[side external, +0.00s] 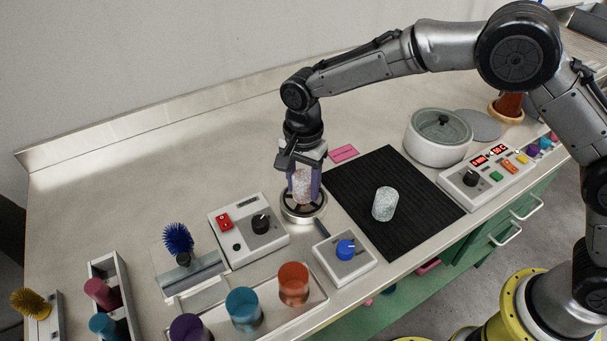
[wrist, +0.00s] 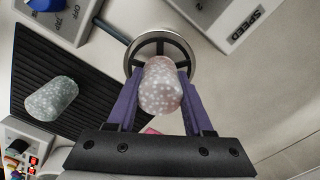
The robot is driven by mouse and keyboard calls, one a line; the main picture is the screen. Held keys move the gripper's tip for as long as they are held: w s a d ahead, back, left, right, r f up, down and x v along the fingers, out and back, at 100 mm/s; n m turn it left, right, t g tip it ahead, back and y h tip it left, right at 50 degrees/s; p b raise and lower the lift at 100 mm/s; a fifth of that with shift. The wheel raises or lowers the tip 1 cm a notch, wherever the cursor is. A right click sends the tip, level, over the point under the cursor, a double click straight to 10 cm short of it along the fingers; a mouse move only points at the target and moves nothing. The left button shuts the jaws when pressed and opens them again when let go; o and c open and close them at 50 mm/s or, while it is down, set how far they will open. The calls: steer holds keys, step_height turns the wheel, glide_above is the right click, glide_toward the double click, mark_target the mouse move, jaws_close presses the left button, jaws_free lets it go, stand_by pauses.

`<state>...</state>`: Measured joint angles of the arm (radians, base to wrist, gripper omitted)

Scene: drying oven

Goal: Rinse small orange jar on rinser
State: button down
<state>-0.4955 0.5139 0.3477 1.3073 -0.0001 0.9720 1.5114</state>
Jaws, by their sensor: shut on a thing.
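My gripper (side external: 303,183) is shut on a small pale pink jar (side external: 302,187) covered in white speckles, with a purple finger on each side. In the wrist view the jar (wrist: 160,87) sits between the fingers of my gripper (wrist: 160,98). The rinser (side external: 304,212), a round metal ring with a cross inside, is directly below the jar; it also shows in the wrist view (wrist: 184,45). I cannot tell whether the jar touches it. A plain orange jar (side external: 293,284) stands in the front tray.
A speckled pale green jar (side external: 384,204) lies on the black mat (side external: 410,231). A blue-knob tap box (side external: 345,257) and a speed box (side external: 248,230) flank the rinser. A blue brush (side external: 178,239) stands left. A lidded white pot (side external: 437,140) is at right.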

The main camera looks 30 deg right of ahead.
steer(key=shift+f, duration=0.6)
stand_by(1.3)
steer(key=shift+r, duration=0.1)
stand_by(1.2)
steer(key=shift+r, duration=1.9)
steer(key=shift+r, duration=0.1)
steer(key=shift+r, duration=1.3)
